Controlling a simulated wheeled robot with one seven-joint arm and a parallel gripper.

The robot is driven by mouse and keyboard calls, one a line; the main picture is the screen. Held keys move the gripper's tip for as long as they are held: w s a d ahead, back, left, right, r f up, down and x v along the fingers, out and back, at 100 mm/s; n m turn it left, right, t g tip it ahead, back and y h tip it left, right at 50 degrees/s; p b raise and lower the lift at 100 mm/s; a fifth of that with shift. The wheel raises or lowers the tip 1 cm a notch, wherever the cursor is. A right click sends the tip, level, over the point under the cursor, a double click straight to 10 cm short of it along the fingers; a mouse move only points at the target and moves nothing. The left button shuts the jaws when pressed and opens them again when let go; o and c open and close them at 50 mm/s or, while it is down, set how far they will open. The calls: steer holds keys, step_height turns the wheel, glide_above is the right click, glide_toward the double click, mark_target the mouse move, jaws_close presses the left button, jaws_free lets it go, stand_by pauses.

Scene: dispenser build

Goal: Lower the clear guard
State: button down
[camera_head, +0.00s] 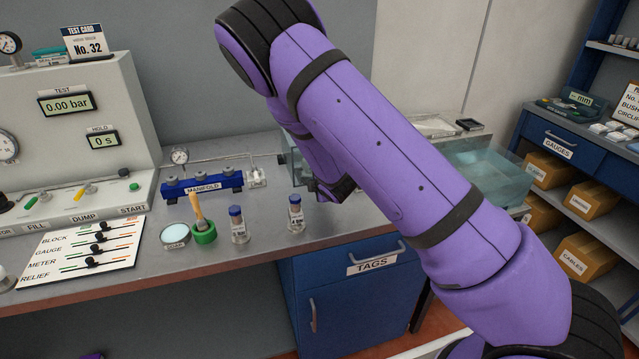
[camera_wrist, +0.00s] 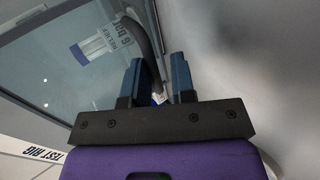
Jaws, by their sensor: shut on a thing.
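The clear guard (camera_wrist: 60,75) fills the left of the wrist view as a see-through pane with a pale frame edge. A dark curved handle (camera_wrist: 150,48) runs down between the two blue fingers of my gripper (camera_wrist: 155,82), which is shut on it. A small bottle labelled RELIEF 6 bar (camera_wrist: 98,42) shows in the pane area. In the head view, part of a clear panel (camera_head: 297,160) shows left of my purple arm. My arm hides most of that spot, and I cannot make out the fingertips there.
The blue manifold (camera_head: 203,187) with a small gauge stands on the bench left of my arm. Two small blue-capped bottles (camera_head: 238,226) (camera_head: 296,214), a green pot with a brush (camera_head: 204,230) and a round tin (camera_head: 175,236) stand near the front edge. A clear water tank (camera_head: 490,172) is at right.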

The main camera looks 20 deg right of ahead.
steer(key=shift+s+f+g, duration=0.3)
steer(key=shift+s+f, duration=0.25)
steer(key=shift+f, duration=0.15)
steer(key=c, duration=1.2)
jaws_free()
steer(key=shift+w, duration=0.1)
steer(key=shift+r, duration=0.1)
steer(key=v, duration=1)
steer(key=shift+s+r, duration=0.25)
steer(key=shift+r, duration=0.1)
